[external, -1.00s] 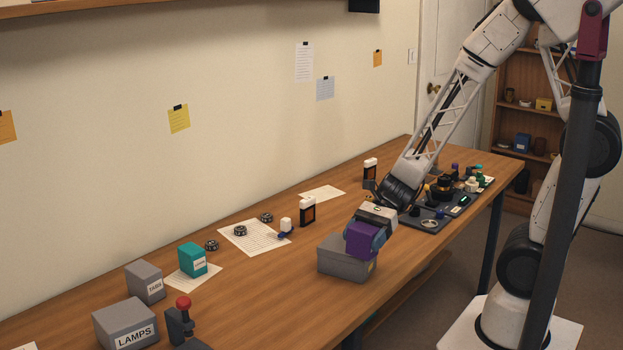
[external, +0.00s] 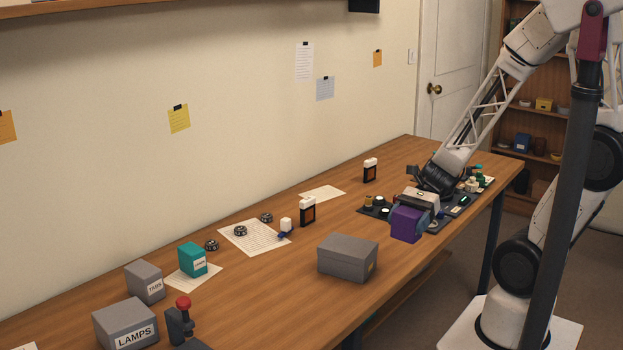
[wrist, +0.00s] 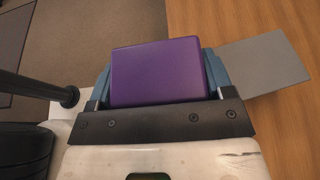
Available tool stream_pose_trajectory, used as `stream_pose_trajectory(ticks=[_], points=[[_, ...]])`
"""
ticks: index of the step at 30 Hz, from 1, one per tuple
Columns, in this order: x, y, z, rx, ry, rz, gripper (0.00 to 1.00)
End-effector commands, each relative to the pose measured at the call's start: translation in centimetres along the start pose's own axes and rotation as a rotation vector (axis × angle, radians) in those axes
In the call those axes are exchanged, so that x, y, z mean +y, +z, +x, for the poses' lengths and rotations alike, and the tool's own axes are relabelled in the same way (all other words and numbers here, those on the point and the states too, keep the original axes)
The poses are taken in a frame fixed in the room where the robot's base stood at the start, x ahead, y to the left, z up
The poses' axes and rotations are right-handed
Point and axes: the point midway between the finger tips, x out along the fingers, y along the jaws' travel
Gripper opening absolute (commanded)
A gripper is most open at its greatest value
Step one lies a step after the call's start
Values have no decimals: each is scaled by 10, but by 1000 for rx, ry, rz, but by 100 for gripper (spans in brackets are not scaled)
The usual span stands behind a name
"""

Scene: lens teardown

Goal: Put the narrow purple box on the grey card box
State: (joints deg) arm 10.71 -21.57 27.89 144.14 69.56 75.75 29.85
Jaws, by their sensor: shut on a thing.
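The narrow purple box (external: 407,224) is held in my gripper (external: 421,210), near the front edge of the table. In the wrist view the purple box (wrist: 158,73) sits between the two blue fingers of my gripper (wrist: 160,85). The grey card box (external: 347,257) stands on the table to the left of the held box, apart from it, with a bare, flat top. Part of the grey card box (wrist: 265,62) also shows in the wrist view, right of the purple box. The height of the purple box above the table is hard to tell.
A dark mat (external: 375,208) with several small parts lies behind my gripper. A black and white bottle-like item (external: 308,212) stands behind the grey card box. A LAMPS box (external: 125,325) and a teal box (external: 192,260) are at the left. Table around the grey card box is clear.

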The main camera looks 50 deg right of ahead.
Motion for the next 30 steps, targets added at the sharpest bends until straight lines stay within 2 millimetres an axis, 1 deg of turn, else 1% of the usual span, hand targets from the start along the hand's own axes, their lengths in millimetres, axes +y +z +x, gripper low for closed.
stream_pose_trajectory(ticks=[7, 16, 19, 23, 30], points=[[4, -1, -4, 2, -1, 2, 48], [3, -1, -3, 2, -1, 3, 48], [0, -1, -2, 1, 0, 3, 48], [-9, -1, 1, 2, 1, 3, 48], [-42, 0, 12, 1, 2, 3, 48]])
